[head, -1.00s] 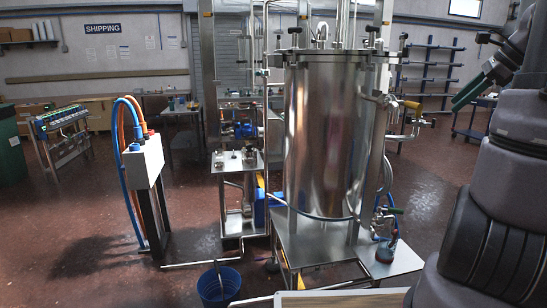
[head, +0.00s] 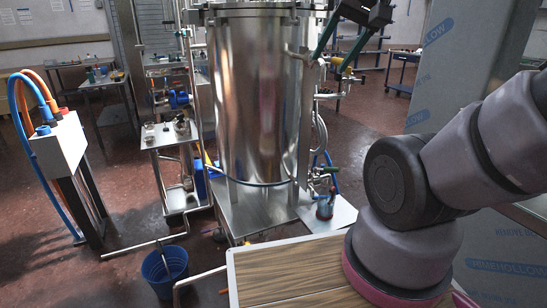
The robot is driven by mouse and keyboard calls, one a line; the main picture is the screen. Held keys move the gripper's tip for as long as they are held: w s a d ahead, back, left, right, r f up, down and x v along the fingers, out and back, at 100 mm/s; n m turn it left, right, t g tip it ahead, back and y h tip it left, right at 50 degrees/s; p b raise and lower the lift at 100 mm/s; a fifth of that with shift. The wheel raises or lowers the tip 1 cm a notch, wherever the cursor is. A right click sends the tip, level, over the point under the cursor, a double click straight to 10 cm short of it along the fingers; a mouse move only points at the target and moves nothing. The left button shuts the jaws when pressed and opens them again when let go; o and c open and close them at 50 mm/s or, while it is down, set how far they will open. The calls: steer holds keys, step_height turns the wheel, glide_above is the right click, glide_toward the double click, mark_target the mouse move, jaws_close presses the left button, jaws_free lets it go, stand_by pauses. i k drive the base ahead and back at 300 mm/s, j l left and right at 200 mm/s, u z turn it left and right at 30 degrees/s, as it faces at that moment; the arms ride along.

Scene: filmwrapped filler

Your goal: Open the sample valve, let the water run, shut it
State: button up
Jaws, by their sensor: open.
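A large shiny steel tank (head: 262,100) stands mid-picture in the head view. A valve with a yellow handle (head: 336,61) juts from a pipe high on its right side. A lower valve with a green handle (head: 331,170) sits near the tank's foot. I cannot tell which is the sample valve. A small bottle (head: 324,208) stands on the steel plate (head: 342,214) below the green-handled valve. No running water shows.
A blue bucket (head: 165,272) stands on the floor at the front left, near low pipes. A white box with blue and orange hoses (head: 60,143) stands at the left. A wood-topped surface (head: 300,270) is at the front, and a film-wrapped panel (head: 480,200) at the right.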

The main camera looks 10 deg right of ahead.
mark_target(330, 169)
steer(key=i+l, duration=0.2)
steer(key=l, duration=0.15)
steer(key=i+l, duration=0.15)
steer(key=l, duration=0.25)
steer(key=i+l, duration=0.2)
steer(key=l, duration=0.15)
steer(key=i+l, duration=0.15)
steer(key=l, duration=0.25)
